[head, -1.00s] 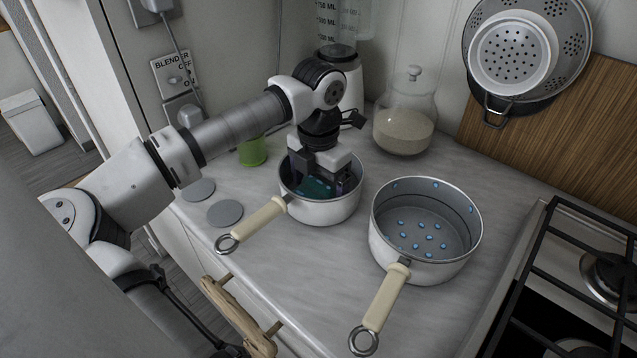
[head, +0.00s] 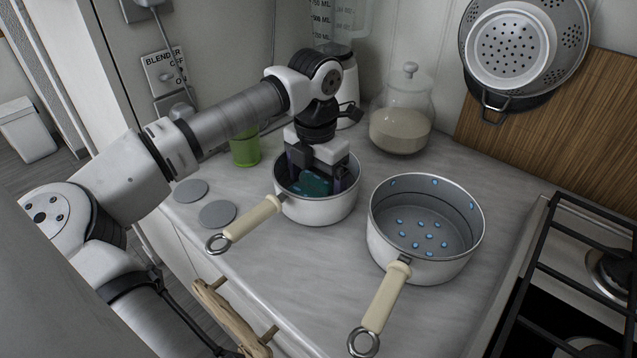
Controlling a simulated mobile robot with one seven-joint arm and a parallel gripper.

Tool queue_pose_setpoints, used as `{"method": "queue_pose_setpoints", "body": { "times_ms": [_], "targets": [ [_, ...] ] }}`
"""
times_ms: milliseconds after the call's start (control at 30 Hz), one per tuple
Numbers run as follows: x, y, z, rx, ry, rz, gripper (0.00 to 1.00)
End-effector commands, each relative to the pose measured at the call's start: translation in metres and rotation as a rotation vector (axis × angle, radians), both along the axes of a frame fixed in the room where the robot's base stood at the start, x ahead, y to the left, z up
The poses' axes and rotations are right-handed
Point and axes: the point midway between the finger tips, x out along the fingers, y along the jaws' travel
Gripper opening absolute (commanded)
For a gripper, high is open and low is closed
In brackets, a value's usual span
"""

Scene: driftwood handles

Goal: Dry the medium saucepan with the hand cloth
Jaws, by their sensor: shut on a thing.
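Two white saucepans with cream handles stand on the grey counter. The smaller saucepan (head: 318,210) is on the left. The larger saucepan (head: 418,262) is on the right, with several blue water drops on its inside floor and wall. My gripper (head: 318,183) reaches down into the smaller saucepan, shut on a teal hand cloth (head: 316,184). The cloth is inside that pan, partly hidden by the fingers and rim. Whether it touches the pan floor, and whether drops lie beneath it, I cannot tell.
A glass jar (head: 401,128), a blender (head: 345,85) and a green cup (head: 245,150) stand behind. Two grey discs (head: 217,214) lie at the left. The stove (head: 575,270) is at the right. Both pan handles point toward the front left. Bare counter lies before the pans.

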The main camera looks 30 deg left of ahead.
Motion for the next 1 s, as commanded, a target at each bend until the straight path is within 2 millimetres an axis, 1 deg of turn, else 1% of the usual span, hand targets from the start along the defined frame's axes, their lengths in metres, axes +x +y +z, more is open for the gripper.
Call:
{"method": "queue_pose_setpoints", "body": {
  "times_ms": [67, 367, 667, 800, 1000],
  "targets": [
    [-0.004, 0.002, -0.005, 0.002, 0.004, 0.002, 0.72],
    [-0.010, -0.004, 0.000, 0.001, 0.004, 0.000, 0.72],
    [-0.004, -0.010, -0.002, -0.001, 0.003, 0.000, 0.72],
    [0.000, -0.008, -0.002, -0.001, 0.003, 0.001, 0.72],
    [0.001, -0.002, 0.001, -0.001, 0.003, 0.001, 0.72]
  ]
}}
